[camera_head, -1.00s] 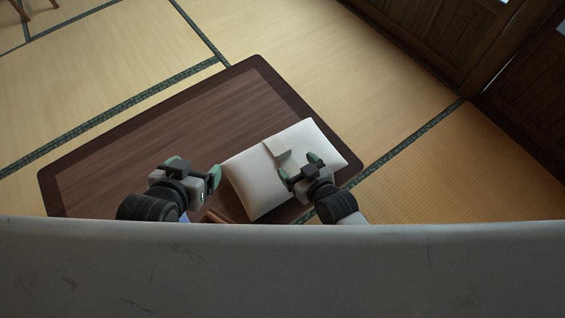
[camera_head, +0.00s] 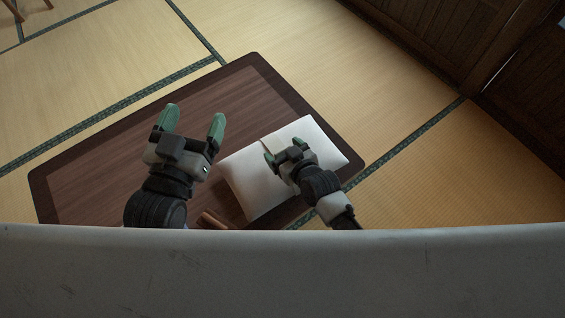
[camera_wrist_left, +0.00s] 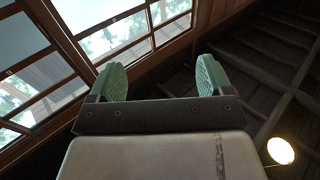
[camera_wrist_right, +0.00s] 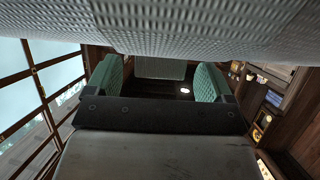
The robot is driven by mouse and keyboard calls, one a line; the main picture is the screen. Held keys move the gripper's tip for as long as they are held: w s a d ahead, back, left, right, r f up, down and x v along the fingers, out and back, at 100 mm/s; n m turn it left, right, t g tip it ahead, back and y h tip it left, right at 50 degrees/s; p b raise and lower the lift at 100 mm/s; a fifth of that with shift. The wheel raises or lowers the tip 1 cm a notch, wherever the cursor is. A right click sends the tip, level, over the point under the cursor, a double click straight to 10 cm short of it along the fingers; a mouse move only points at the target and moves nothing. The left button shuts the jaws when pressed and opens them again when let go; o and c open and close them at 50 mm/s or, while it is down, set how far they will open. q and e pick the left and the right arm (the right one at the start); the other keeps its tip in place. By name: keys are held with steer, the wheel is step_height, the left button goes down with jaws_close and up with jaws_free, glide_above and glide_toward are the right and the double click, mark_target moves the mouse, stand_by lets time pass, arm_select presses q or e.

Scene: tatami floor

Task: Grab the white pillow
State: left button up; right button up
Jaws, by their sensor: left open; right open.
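The white pillow (camera_head: 252,188) lies on the right end of a low dark wooden table in the head view. My right gripper (camera_head: 285,150) is open over the pillow's middle and hides part of it. In the right wrist view, white woven fabric (camera_wrist_right: 200,25) fills the top, close to the open right fingers (camera_wrist_right: 160,80). A pale flap (camera_wrist_right: 160,67) shows between them; I cannot tell whether they touch it. My left gripper (camera_head: 193,118) is open and empty, left of the pillow and above the table. The left wrist view shows nothing between its fingers (camera_wrist_left: 160,80).
The low table (camera_head: 110,150) has a bare top left of the pillow. A small brown wooden piece (camera_head: 212,220) shows near its front edge, partly hidden. Dark wooden panels (camera_head: 440,35) stand at the upper right.

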steer(key=shift+w+a+f, duration=0.2)
steer(key=shift+w, duration=0.15)
jaws_close()
steer(key=shift+r, duration=0.1)
stand_by(0.3)
